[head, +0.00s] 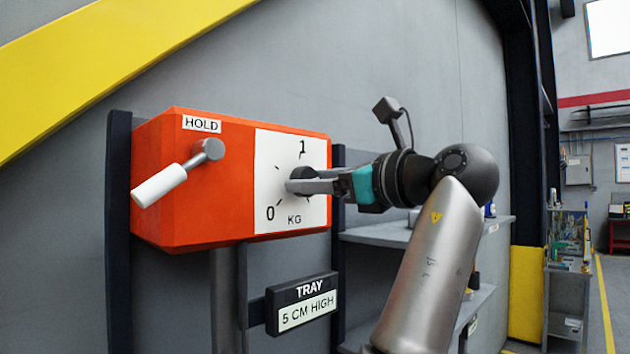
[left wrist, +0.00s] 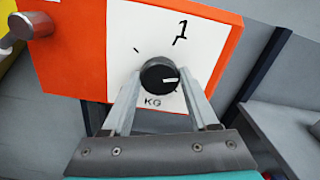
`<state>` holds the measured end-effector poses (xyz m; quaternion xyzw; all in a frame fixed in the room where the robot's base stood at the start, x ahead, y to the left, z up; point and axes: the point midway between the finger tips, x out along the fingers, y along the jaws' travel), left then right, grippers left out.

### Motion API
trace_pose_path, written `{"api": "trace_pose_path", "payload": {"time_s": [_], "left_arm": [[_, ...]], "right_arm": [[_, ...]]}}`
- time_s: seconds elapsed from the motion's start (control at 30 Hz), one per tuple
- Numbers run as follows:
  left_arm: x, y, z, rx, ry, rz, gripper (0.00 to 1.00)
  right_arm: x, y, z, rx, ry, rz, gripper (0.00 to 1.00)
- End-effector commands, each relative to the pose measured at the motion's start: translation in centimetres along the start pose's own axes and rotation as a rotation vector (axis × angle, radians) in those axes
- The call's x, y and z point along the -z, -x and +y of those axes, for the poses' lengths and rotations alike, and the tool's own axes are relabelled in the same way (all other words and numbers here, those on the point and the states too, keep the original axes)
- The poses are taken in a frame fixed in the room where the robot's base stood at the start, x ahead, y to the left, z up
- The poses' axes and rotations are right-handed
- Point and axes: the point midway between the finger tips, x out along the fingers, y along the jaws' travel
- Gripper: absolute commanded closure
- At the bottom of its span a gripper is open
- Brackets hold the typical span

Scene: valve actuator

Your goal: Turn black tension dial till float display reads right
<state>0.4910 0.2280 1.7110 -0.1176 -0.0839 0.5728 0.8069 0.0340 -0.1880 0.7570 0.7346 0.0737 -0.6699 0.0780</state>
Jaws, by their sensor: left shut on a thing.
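The black dial (head: 300,174) sits on a white scale plate (head: 315,215) marked 0, 1 and KG, on the front of an orange box (head: 225,210). My left gripper (head: 298,186) is shut on the dial, one finger on each side. In the left wrist view the dial (left wrist: 157,73) shows between my left gripper's fingertips (left wrist: 160,84); its white mark points right, below the 1. A black sign (head: 301,302) below the box reads TRAY 5 CM HIGH. No separate float readout can be made out. My right gripper is not in view.
A lever with a white handle (head: 159,185) sticks out of the box under a HOLD label (head: 202,124). Dark posts stand on both sides of the box. Grey shelves (head: 385,236) lie to the right, behind my arm. Clear floor lies farther right.

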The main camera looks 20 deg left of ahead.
Motion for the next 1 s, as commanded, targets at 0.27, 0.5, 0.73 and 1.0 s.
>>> {"api": "trace_pose_path", "payload": {"time_s": [0.27, 0.5, 0.73, 1.0], "left_arm": [[0.05, 0.01, -0.02, 0.0, -0.03, 0.0, 0.96], [0.06, 0.01, -0.01, -0.001, -0.03, 0.0, 0.96], [0.07, 0.0, 0.0, -0.001, -0.029, 0.001, 0.21], [0.04, -0.01, 0.01, -0.001, -0.028, 0.001, 0.1]], "right_arm": [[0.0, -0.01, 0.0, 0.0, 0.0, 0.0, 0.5], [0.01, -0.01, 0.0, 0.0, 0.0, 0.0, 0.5], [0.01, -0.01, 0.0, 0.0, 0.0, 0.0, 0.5], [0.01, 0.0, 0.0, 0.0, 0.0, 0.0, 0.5]]}}
